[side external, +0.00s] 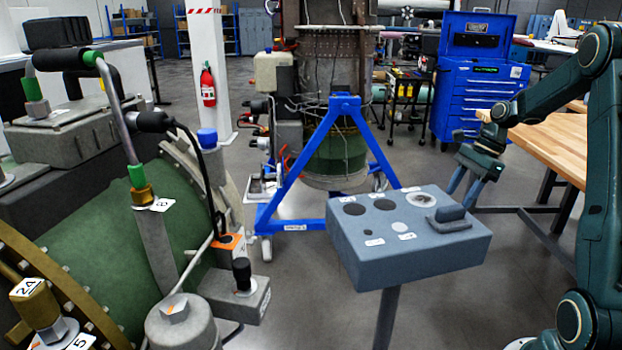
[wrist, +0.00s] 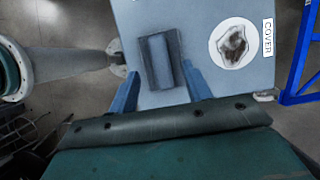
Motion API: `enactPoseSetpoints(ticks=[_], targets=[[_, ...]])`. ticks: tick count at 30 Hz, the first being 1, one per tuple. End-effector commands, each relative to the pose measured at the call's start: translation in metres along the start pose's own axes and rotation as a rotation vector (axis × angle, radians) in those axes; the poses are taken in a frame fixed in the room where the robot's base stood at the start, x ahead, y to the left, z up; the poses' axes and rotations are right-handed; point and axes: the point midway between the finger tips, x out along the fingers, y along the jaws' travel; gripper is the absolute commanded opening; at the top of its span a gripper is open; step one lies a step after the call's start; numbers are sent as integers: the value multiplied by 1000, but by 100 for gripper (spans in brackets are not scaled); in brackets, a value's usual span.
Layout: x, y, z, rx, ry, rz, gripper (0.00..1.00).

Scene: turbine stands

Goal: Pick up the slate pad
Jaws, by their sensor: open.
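The slate pad (side external: 450,219) is a dark blue-grey plate with a raised grip bar. It sits at the right end of the top of the blue-grey stand (side external: 425,265). In the wrist view the pad (wrist: 150,62) lies ahead of my gripper (wrist: 160,72), between the lines of its two blue fingers. In the side view my gripper (side external: 459,197) points down just above and behind the pad. It is open and empty, and the fingers look clear of the pad. No part of the pad is clearly hidden.
A round mottled patch (wrist: 236,42) beside a COVER label (wrist: 267,38) is near the pad. The stand top also has dark round spots (side external: 385,204) and labels. A wooden table (side external: 550,145) is to the right; a green turbine (side external: 100,220) fills the left. A blue frame (side external: 345,105) stands behind.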

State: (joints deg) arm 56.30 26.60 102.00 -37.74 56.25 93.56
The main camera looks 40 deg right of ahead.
Motion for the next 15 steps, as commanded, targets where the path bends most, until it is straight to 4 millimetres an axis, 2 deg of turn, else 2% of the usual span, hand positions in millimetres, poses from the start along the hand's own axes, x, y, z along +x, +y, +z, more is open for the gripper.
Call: enactPoseSetpoints(ticks=[5, 15], targets=[[10, 0, 0, 1, -1, 2, 49], [46, -1, -1, -1, -1, 2, 49]])
